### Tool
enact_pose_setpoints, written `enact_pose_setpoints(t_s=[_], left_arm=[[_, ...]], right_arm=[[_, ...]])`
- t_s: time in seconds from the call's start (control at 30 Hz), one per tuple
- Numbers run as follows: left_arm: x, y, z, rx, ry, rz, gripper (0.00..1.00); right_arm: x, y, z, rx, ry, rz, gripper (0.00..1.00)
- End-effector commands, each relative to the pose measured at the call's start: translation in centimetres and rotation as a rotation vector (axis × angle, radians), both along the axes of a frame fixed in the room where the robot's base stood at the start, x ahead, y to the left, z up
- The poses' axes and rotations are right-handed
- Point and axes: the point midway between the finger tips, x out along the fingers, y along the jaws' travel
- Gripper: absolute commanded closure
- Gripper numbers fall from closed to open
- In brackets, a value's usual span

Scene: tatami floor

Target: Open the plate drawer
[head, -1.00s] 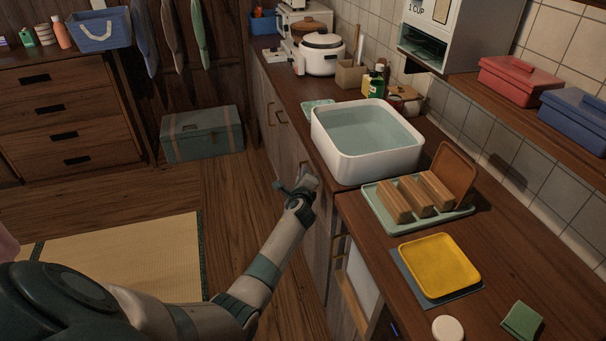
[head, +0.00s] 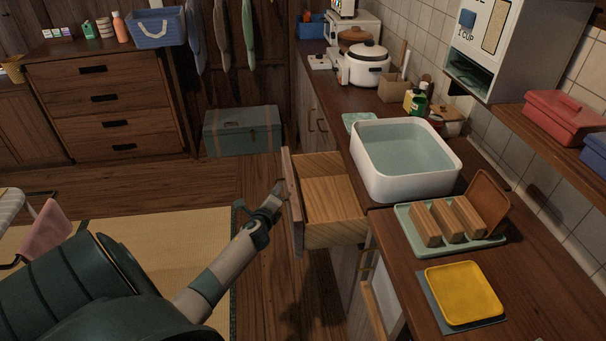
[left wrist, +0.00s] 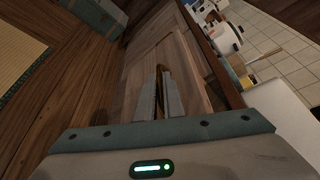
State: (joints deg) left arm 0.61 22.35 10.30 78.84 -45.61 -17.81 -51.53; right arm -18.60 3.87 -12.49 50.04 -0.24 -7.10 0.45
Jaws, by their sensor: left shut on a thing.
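The drawer (head: 333,234) stands pulled out from the counter below the white basin, in the head view. Its pale wooden inside shows, and the part I can see holds nothing. My left gripper (head: 281,191) is at the outer face of the drawer front (head: 293,200). In the left wrist view, the left gripper (left wrist: 162,72) has its two fingers close together on the narrow brass-coloured handle, which is mostly hidden between them. My right gripper is not in view.
On the counter are the white basin of water (head: 457,165), a green tray (head: 447,246) with wooden blocks, and a yellow plate (head: 464,292). A teal chest (head: 243,131) stands on the floor behind. The floor left of the drawer is clear.

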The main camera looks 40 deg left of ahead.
Motion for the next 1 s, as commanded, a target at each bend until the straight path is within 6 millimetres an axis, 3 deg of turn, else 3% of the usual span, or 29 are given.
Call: enact_pose_setpoints(t_s=[0.1, 0.3, 0.77, 0.8, 0.87, 1.0], left_arm=[[-2.5, 2.1, -0.1, 0.001, 0.003, 0.001, 1.0], [-4.8, 4.0, -0.1, 0.0, 0.001, 0.001, 1.0], [-5.4, 4.6, -0.1, -0.002, -0.001, 0.0, 1.0], [-5.4, 4.6, -0.1, -0.002, -0.001, 0.0, 0.88], [-5.4, 4.6, -0.1, -0.002, -0.001, 0.0, 0.74], [-5.4, 4.6, -0.1, -0.001, -0.002, 0.0, 0.74]], right_arm=[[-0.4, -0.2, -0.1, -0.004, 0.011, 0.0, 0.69], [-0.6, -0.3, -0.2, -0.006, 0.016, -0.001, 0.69], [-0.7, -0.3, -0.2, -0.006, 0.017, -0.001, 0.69], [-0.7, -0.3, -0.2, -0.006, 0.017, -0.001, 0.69], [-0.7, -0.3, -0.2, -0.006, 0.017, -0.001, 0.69], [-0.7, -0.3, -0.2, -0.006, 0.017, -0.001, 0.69]])
